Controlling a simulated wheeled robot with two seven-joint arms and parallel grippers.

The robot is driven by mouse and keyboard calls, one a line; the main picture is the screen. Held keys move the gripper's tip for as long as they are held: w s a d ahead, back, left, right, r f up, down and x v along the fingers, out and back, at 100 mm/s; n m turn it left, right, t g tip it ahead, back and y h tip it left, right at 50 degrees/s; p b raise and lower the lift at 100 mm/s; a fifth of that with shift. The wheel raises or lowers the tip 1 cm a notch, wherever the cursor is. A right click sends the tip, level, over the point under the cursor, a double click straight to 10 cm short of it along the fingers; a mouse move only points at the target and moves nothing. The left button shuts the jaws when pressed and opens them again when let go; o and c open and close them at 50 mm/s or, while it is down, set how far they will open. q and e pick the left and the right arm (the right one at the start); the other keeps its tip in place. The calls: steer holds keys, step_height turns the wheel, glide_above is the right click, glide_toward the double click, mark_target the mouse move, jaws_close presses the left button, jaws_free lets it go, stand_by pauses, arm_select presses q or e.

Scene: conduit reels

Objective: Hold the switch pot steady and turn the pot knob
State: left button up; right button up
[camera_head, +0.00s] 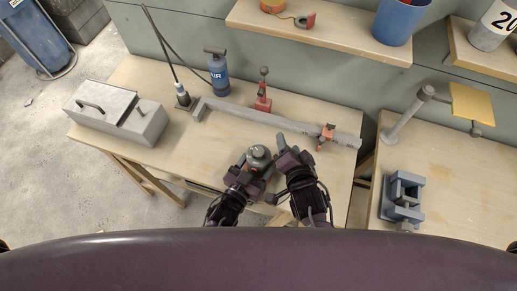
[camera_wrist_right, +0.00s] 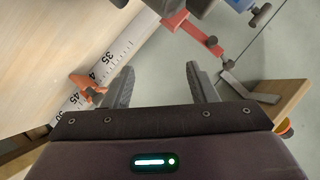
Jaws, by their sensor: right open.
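The switch pot appears to be the small grey rounded piece (camera_head: 259,153) near the front edge of the middle bench in the head view. A lighter knob shows on its top. My left gripper (camera_head: 248,166) is right at the pot, at its near side. The contact is too small to make out, so I cannot tell whether its fingers are shut on it. My right gripper (camera_head: 281,146) is just to the right of the pot, apart from its knob. In the right wrist view its two fingers (camera_wrist_right: 158,85) are spread with nothing between them. The pot does not show there.
A long grey bar (camera_head: 240,113) with an orange clamp (camera_head: 327,134) lies behind my grippers. A blue-grey vise (camera_head: 402,195) sits on the right bench.

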mark_target(262, 156)
steer(key=s+a+f+n+t+y, duration=0.1)
steer(key=s+a+n+t+y, duration=0.1)
steer(key=s+n+y, duration=0.8)
steer(key=w+a+n+h, duration=0.1)
steer(key=w+a, duration=0.1)
steer(key=w, duration=0.1)
steer(key=w+a+n+h, duration=0.1)
steer(key=w+a, duration=0.1)
steer(key=w, duration=0.1)
steer(key=w+a+n, duration=0.2)
steer(key=w, duration=0.1)
steer(key=shift+w+a+f+h, duration=0.1)
steer(key=shift+w+h, duration=0.15)
steer(key=shift+h, duration=0.15)
steer(key=c, duration=1)
